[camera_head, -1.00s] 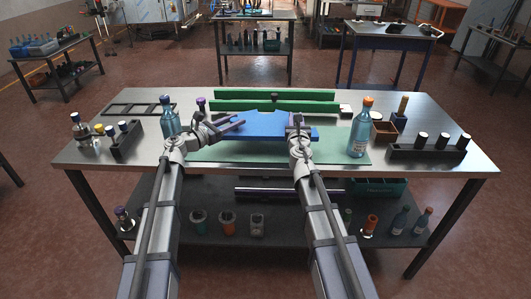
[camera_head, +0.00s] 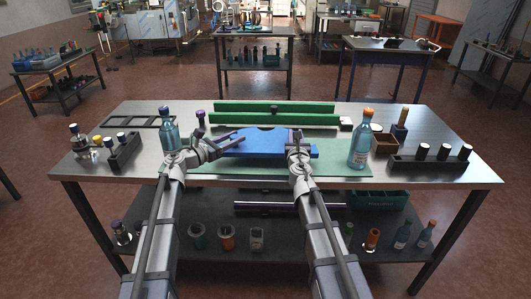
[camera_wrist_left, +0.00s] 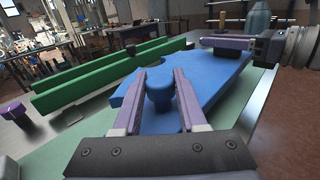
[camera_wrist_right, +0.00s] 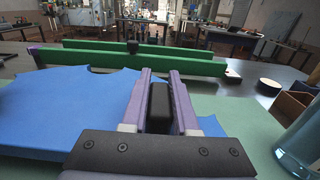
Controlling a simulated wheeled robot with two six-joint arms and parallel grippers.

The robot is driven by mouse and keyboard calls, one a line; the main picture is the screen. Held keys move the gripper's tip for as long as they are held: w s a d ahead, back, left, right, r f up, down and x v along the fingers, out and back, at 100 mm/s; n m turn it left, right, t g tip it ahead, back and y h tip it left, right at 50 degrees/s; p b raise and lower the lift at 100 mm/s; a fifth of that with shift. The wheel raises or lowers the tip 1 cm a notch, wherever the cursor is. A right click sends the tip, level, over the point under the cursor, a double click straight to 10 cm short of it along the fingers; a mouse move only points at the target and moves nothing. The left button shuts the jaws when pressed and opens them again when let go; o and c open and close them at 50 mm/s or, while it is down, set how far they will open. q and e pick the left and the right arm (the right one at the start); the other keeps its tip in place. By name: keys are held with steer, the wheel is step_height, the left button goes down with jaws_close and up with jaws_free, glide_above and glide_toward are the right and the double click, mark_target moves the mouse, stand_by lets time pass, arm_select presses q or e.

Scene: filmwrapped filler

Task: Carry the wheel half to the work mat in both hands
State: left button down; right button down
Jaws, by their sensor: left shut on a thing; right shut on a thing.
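The wheel half is a flat blue plate (camera_head: 262,146) with a curved notch in its far edge. It lies level over the green work mat (camera_head: 335,170), in front of the green rails; I cannot tell whether it touches the mat. My left gripper (camera_head: 228,143) is shut on the plate's round blue knob (camera_wrist_left: 159,88) at the left. My right gripper (camera_head: 297,138) is shut on a dark upright grip (camera_wrist_right: 159,105) at the plate's right. The plate also shows in the right wrist view (camera_wrist_right: 60,108).
Green rails (camera_head: 270,117) stand behind the plate. A blue bottle (camera_head: 168,130) is close to the left, another (camera_head: 360,147) to the right. A dark block with capped pegs (camera_head: 430,163) sits at the right, a smaller one (camera_head: 124,154) at the left.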

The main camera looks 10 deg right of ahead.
mark_target(233, 150)
arm_select(q)
steer(key=shift+s+d+f, duration=0.15)
steer(key=shift+d+f, duration=0.05)
steer(key=shift+d, duration=0.05)
arm_select(e)
steer(key=shift+a+f, duration=0.2)
